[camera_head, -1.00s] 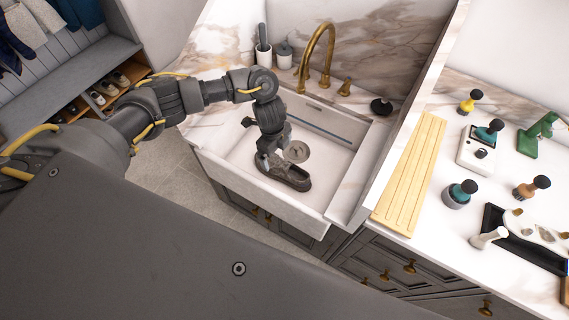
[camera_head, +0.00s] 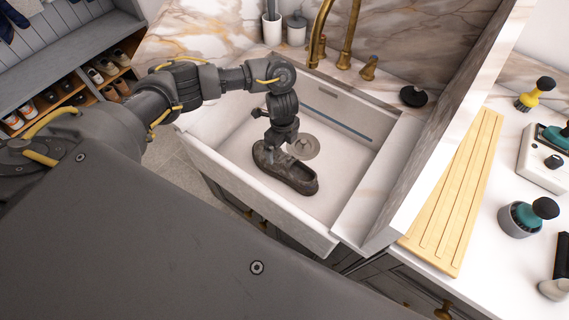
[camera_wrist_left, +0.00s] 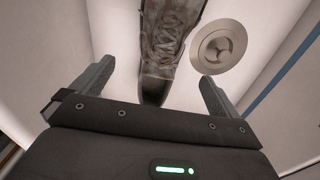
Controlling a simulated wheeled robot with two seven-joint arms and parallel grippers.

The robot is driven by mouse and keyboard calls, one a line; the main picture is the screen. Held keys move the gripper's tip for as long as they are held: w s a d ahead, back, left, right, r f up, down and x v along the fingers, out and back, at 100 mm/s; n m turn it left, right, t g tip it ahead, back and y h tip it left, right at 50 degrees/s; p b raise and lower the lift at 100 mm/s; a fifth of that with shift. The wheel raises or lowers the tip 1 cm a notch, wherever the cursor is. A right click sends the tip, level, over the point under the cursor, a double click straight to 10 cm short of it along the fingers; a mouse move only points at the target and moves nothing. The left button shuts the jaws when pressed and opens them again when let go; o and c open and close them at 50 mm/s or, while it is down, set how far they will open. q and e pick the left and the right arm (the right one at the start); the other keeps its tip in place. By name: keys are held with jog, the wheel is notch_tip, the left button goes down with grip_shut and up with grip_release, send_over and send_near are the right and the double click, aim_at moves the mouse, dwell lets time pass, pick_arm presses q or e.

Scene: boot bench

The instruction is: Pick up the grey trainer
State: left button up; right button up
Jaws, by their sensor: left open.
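The grey trainer (camera_head: 291,175) lies in the white sink, sole down, and looks brownish and dirty. Its laced upper (camera_wrist_left: 165,42) also shows in the left wrist view, coming from the top edge down to between the fingers. My left gripper (camera_head: 272,152) is above one end of the trainer, pointing down. In the left wrist view its two fingers (camera_wrist_left: 153,82) are open, one on each side of the trainer, with gaps on both sides. I see no contact. The fingertips are partly hidden in the head view. My right gripper is not in view.
The sink (camera_head: 225,168) has high walls around the trainer, and its drain (camera_head: 303,147) is close beside it. A brass tap (camera_head: 318,40) stands behind. A ribbed wooden board (camera_head: 457,195) and several brushes lie on the right counter.

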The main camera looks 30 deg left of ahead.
aim_at(283, 165)
pick_arm(q)
notch_tip(283, 165, down, 7)
jog(key=b, duration=0.3)
jog(key=shift+r, duration=0.2)
jog(key=shift+w+f+b, duration=0.1)
jog(key=shift+f+b, duration=0.35)
jog(key=shift+f, duration=0.35)
notch_tip(283, 165, down, 4)
jog(key=shift+w+f+b, duration=0.1)
jog(key=shift+f+b, duration=0.15)
jog(key=shift+b, duration=1)
jog(key=shift+f, duration=0.3)
jog(key=c, duration=0.8)
jog(key=shift+c, duration=0.4)
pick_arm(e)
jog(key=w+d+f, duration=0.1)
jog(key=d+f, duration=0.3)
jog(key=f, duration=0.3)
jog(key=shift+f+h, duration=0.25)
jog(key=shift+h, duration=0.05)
